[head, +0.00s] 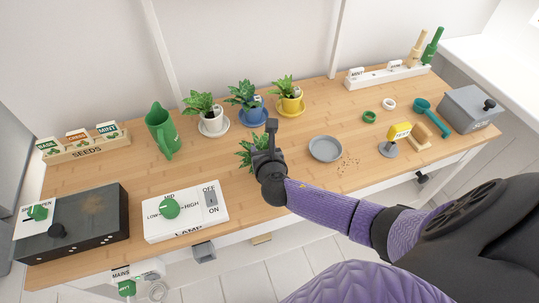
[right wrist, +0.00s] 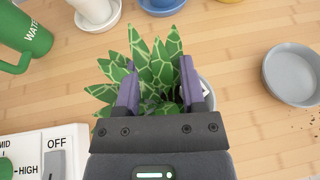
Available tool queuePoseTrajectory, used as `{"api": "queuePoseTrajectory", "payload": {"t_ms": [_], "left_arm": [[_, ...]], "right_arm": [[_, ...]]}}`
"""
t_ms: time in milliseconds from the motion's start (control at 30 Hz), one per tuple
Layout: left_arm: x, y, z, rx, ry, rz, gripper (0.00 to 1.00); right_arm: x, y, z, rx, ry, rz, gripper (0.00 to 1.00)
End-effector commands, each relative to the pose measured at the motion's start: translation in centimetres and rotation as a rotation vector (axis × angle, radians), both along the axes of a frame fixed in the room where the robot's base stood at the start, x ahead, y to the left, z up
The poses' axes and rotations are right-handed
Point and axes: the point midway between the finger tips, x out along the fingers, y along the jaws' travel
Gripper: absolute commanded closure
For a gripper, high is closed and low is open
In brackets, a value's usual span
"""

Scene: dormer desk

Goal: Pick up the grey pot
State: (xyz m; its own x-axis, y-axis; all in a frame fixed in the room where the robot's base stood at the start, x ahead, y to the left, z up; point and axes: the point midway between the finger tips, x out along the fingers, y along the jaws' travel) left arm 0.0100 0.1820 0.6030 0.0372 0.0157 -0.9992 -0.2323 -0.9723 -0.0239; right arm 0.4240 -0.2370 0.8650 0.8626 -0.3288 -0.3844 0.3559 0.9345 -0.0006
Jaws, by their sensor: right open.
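The grey pot (right wrist: 207,92) holds a plant with pale-veined green leaves (right wrist: 150,55). In the right wrist view only a bit of the pot's pale rim shows, right of the right finger; the leaves and gripper hide the rest. In the head view the plant's leaves (head: 245,152) stick out left of my right gripper (head: 262,158), and the pot is hidden behind it. My right gripper (right wrist: 158,85) is open, with its two fingers on either side of the leaves above the pot. I cannot tell whether they touch it. My left gripper is not in view.
An empty grey saucer (head: 325,150) lies to the right, with crumbs of soil beside it. White (head: 212,125), blue (head: 250,117) and yellow (head: 291,106) potted plants stand behind. A green watering can (head: 161,133) and a lamp switch panel (head: 187,212) are to the left.

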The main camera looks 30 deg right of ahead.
Motion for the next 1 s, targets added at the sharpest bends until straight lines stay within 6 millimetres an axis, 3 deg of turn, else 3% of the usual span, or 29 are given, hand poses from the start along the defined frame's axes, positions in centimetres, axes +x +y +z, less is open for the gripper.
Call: {"api": "queuePoseTrajectory", "payload": {"t_ms": [200,433,1000], "left_arm": [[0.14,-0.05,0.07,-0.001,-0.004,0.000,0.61],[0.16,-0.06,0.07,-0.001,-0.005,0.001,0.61],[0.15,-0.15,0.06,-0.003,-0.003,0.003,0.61]], "right_arm": [[0.08,-0.03,0.06,0.001,0.001,0.000,0.51],[0.06,-0.03,0.07,0.000,0.000,0.000,0.99],[0.06,-0.03,0.06,0.000,0.000,0.000,1.00]]}}
